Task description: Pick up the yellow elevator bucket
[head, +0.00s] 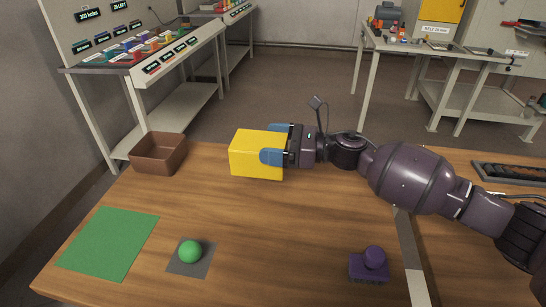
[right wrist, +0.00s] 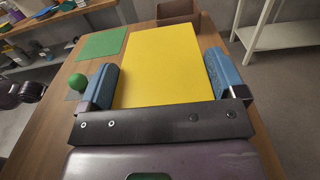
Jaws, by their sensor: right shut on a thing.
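The yellow elevator bucket (head: 250,154) is a yellow box-like block over the back middle of the wooden table in the head view. My right gripper (head: 275,148) reaches it from the right and is shut on it, with blue fingers on two sides. In the right wrist view the bucket (right wrist: 164,68) fills the space between the two blue fingers of the gripper (right wrist: 162,80). I cannot tell whether its underside touches the table.
A brown open box (head: 158,153) stands left of the bucket. A green mat (head: 108,243), a green ball (head: 190,251) on a grey square and a purple knobbed block (head: 369,266) lie nearer. A grey strip (head: 410,260) crosses the table at right. The middle front is clear.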

